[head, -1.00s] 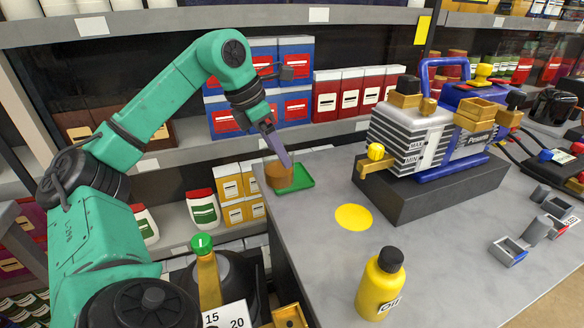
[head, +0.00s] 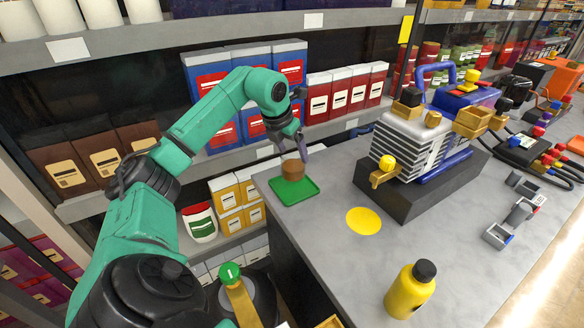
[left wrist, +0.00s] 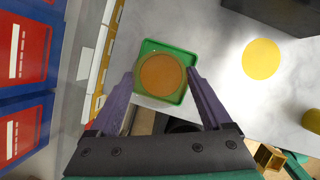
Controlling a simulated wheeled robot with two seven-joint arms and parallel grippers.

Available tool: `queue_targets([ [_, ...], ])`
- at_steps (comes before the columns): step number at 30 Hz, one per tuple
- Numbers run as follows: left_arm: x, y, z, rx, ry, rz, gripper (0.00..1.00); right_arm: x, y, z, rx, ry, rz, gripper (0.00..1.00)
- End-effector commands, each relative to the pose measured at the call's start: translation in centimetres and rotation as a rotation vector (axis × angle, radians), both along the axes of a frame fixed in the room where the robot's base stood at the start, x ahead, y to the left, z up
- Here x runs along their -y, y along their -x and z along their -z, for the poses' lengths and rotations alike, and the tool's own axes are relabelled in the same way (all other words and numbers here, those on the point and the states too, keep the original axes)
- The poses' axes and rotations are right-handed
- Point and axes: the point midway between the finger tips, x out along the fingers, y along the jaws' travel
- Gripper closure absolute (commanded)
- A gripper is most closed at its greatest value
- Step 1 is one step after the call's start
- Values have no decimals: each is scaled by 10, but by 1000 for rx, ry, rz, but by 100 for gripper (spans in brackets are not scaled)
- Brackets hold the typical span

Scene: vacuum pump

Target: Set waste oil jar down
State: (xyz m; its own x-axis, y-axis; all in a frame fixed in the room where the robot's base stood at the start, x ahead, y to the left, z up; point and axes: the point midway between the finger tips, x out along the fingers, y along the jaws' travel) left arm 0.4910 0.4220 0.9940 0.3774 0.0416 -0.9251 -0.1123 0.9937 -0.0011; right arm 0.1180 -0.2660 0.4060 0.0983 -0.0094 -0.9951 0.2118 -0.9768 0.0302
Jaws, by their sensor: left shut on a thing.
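The waste oil jar (head: 292,171) is a short brown-orange cylinder. It also shows from above in the left wrist view (left wrist: 162,76). My left gripper (head: 299,160) is shut on it, with one purple finger on each side in the left wrist view. In the left wrist view, the tray's rim (left wrist: 178,43) surrounds the jar's outline. I cannot tell whether the jar touches the tray floor. My right gripper is not in view.
The grey bench (head: 330,245) has clear room around a flat yellow disc (head: 364,221). A yellow oil bottle (head: 410,290) stands at the front. The vacuum pump (head: 420,145) sits on a dark block to the right. Shelves with boxes (head: 235,200) stand close behind and left.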

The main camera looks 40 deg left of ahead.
Motion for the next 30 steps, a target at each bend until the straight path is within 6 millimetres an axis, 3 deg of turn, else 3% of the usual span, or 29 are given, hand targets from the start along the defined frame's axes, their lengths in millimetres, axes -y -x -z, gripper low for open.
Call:
queue_targets([
  [7, 1, 1, 42, -2, -1, 2, 100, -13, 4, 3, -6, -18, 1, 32],
  [17, 0, 0, 48, 2, -1, 2, 100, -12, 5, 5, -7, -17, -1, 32],
  [18, 0, 0, 49, 1, -1, 2, 14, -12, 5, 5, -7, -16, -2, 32],
  [19, 0, 0, 48, 2, -1, 2, 3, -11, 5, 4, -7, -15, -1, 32],
  [26, 0, 0, 47, 1, -1, 2, 0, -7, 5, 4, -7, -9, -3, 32],
  [30, 0, 2, 37, 5, -3, 1, 0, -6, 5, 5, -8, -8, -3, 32],
])
